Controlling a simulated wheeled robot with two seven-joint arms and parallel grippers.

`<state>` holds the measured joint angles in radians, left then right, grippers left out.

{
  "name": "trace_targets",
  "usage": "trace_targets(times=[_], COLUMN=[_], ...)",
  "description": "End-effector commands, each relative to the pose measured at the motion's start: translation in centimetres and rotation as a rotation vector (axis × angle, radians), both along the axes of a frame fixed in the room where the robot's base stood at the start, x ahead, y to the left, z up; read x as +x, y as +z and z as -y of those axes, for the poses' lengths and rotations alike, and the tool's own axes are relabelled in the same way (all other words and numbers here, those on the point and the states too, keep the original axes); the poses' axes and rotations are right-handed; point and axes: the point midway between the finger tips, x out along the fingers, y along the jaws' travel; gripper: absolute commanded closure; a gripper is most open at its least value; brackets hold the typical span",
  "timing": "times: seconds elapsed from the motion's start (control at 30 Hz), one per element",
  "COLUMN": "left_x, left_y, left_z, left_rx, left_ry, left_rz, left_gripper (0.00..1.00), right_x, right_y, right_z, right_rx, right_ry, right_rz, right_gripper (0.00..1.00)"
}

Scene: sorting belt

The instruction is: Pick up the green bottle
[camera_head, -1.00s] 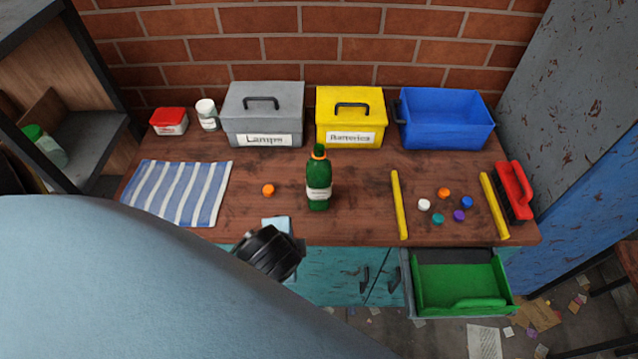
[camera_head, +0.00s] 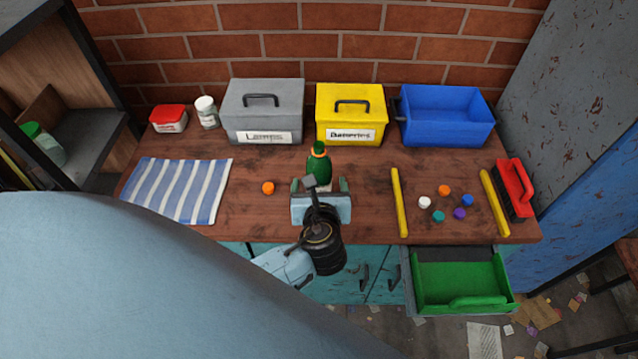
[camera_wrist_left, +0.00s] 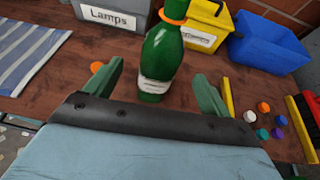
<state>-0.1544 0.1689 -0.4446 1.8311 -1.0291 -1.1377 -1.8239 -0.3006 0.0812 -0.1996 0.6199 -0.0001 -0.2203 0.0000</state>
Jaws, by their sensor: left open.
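The green bottle (camera_head: 319,168) stands upright on the wooden bench, with an orange ring at its neck; my gripper hides its lower part in the head view. In the left wrist view the bottle (camera_wrist_left: 161,60) stands just beyond the fingertips, roughly centred between them, its white label partly visible. My left gripper (camera_head: 321,184) is open and empty, on the near side of the bottle. Its two green fingers (camera_wrist_left: 160,78) are spread apart, with a gap around the bottle's width and more. My right gripper is not in view.
Behind the bottle stand a grey Lamps box (camera_head: 262,112), a yellow Batteries box (camera_head: 350,113) and an open blue bin (camera_head: 446,117). An orange cap (camera_head: 268,188) lies left of the bottle. A yellow bar (camera_head: 399,203) and several caps lie right. An open green drawer (camera_head: 460,280) juts out below.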

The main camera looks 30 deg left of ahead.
Motion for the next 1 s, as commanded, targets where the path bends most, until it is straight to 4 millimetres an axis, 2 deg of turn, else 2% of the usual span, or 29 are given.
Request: trace_targets(times=[0.1, 0.33, 0.6, 0.9, 1.0], left_x=[1.3, 2.6, 5.6, 5.9, 5.9], left_y=[-0.7, -1.3, -2.7, -2.8, -2.8], left_z=[-0.9, -1.8, -3.7, -3.9, -3.9], left_rx=[-0.001, -0.003, -0.002, -0.004, -0.004], left_ry=[0.000, 0.002, 0.002, 0.001, 0.001], left_rz=[0.001, 0.001, -0.001, -0.001, -0.001], left_gripper=[0.18, 0.18, 0.18, 0.18, 0.31], right_x=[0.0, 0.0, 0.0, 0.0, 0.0], right_y=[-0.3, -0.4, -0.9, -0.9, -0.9], right_z=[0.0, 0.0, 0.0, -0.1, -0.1], right_rx=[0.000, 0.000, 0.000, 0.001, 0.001], right_ry=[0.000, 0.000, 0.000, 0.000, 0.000], right_rz=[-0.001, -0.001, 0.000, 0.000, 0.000], right_gripper=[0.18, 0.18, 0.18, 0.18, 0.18])
